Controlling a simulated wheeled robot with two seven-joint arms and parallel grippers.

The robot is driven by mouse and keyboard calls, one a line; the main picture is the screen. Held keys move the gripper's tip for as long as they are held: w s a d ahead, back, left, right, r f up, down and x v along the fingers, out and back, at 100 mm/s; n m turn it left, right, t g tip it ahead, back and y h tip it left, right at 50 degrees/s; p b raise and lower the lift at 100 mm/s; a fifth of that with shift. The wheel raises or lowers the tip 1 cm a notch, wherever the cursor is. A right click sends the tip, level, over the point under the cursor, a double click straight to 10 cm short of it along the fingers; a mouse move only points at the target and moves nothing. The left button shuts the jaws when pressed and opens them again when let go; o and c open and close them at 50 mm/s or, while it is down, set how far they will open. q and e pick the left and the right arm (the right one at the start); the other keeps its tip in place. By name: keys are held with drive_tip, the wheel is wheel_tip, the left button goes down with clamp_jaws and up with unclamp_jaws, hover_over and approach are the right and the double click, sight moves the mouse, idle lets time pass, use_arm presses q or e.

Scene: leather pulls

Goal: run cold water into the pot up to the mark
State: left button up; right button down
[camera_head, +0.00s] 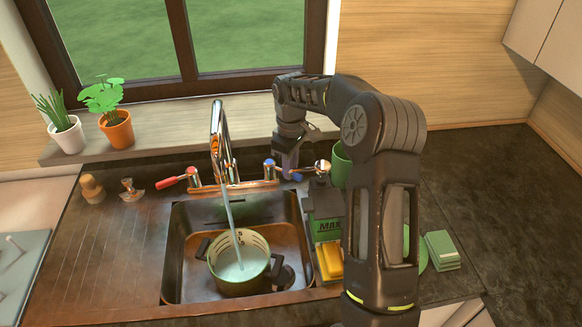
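The pot (240,287) stands upright in the sink basin (180,270), under the chrome faucet (217,130). A stream of water (232,222) runs from the spout into the pot. Marks show on the pot's pale inner wall; the exact water level against them is hard to read. The blue-marked cold tap (269,165) is right of the spout, and the red hot lever (170,182) is left. My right gripper (286,165) points down beside the cold tap, partly hidden; I cannot tell if its fingers touch the handle or are closed. My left gripper is out of view.
Right of the sink are a green box marked MAX (327,228), a yellow sponge (330,262), a green cup (341,168) and green sponges (441,250). Potted plants (117,130) stand on the sill. My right arm hides part of the right counter. The left drainboard (105,240) is mostly clear.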

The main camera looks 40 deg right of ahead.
drive_tip(key=m, duration=0.1)
drive_tip(key=a+m+b, duration=0.1)
drive_tip(key=shift+s+a+r+m, duration=0.1)
drive_tip(key=shift+s+a+m, duration=0.1)
drive_tip(key=shift+a+m, duration=0.15)
drive_tip(key=c, duration=1.4)
unclamp_jaws()
wheel_tip(320, 180, up, 8)
drive_tip(key=shift+f+b, duration=0.15)
drive_tip(key=shift+b, duration=0.75)
